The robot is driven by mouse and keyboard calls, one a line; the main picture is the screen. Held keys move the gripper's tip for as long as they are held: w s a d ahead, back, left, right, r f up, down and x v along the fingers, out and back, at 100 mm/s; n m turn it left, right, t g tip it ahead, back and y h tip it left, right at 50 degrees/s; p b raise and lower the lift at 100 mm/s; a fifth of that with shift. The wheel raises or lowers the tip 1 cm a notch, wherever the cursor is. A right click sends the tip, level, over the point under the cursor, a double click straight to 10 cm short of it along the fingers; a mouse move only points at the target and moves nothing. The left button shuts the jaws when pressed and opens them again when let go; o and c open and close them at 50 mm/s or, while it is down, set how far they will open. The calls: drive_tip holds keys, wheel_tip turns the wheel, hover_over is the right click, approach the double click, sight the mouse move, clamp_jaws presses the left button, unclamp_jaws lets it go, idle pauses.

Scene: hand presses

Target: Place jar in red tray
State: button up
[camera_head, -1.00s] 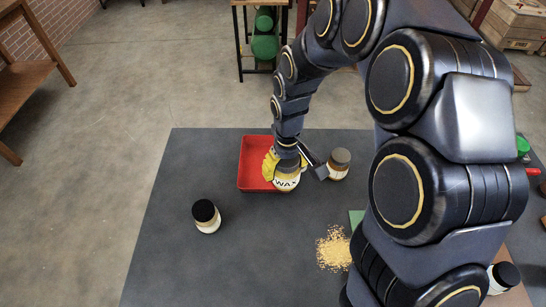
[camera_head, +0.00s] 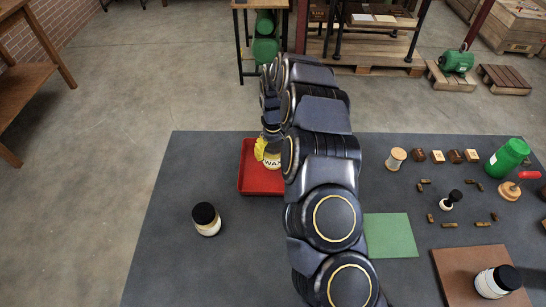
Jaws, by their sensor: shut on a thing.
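A jar with a "WAX" label (camera_head: 272,162) shows over the back part of the red tray (camera_head: 263,184), with something yellow (camera_head: 259,149) at its left side. My gripper (camera_head: 270,138) is at the top of this jar and shut on it; its fingers are mostly hidden by my arm. I cannot tell whether the jar touches the tray floor. The tray's front part is bare, and its right side is partly covered by my arm.
A black-lidded jar (camera_head: 207,219) stands left on the grey table. A green mat (camera_head: 391,236), a green bottle (camera_head: 508,157) and several small blocks are right of my arm.

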sight(273, 158)
drive_tip(key=shift+w+f, duration=0.2)
drive_tip(key=shift+f, duration=1.5)
drive_tip(key=o, duration=1.1)
drive_tip(key=shift+f, duration=0.15)
drive_tip(key=shift+o, duration=0.2)
wheel_tip(273, 158, up, 12)
drive_tip(key=shift+f, duration=0.15)
drive_tip(key=shift+s+r, duration=0.15)
drive_tip(key=shift+r, duration=0.25)
